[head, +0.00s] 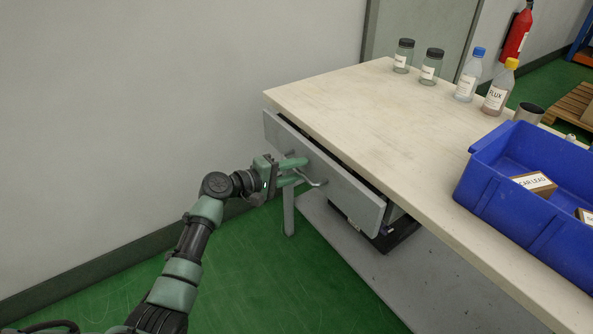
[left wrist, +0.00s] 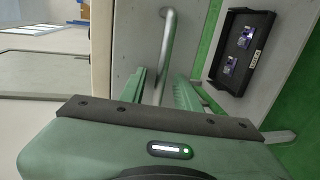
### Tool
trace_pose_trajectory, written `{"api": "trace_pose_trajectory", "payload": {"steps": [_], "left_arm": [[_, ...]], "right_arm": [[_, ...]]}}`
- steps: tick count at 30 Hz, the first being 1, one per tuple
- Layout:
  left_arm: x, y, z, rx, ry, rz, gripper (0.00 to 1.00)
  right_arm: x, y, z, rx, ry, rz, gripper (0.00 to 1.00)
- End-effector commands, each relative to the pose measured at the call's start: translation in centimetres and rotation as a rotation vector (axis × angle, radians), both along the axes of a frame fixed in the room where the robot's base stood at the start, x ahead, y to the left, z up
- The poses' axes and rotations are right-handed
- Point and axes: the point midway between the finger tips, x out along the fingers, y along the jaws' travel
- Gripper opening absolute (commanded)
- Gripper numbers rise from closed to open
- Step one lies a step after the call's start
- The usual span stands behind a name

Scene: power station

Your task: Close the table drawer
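The table drawer's grey front (head: 340,183) stands out a little from under the pale tabletop, so the drawer is partly open. Its curved metal bar handle (head: 316,182) also shows in the left wrist view (left wrist: 168,45). My left gripper (head: 298,171) is at the handle, with its green fingers pointing at the drawer front. In the left wrist view the fingers (left wrist: 163,92) are apart, with the handle bar between them. I cannot tell whether either finger touches the bar. My right gripper is not in view. The drawer's inside is hidden.
The table (head: 345,95) holds jars and bottles at its back edge and a blue bin (head: 490,205) on the right. A black tray (left wrist: 240,52) lies on the lower shelf. A wall stands behind; green floor (head: 270,270) is clear in front.

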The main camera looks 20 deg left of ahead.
Motion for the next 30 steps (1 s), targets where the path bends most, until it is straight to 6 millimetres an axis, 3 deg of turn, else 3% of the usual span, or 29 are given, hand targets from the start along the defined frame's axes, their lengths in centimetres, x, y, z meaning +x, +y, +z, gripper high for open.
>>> {"api": "trace_pose_trajectory", "payload": {"steps": [4, 7, 8, 30], "left_arm": [[0.00, 0.00, 0.02, 0.000, 0.000, 0.000, 0.33], [-0.01, 0.01, 0.02, 0.000, 0.000, 0.000, 0.05], [-0.01, 0.01, 0.02, 0.000, 0.000, 0.000, 0.00], [-0.05, 0.02, -0.04, 0.000, 0.001, 0.000, 0.00]], "right_arm": [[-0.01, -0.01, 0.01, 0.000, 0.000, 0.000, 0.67], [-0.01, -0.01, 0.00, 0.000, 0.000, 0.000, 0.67], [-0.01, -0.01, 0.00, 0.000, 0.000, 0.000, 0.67], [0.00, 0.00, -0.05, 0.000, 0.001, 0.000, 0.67]]}}
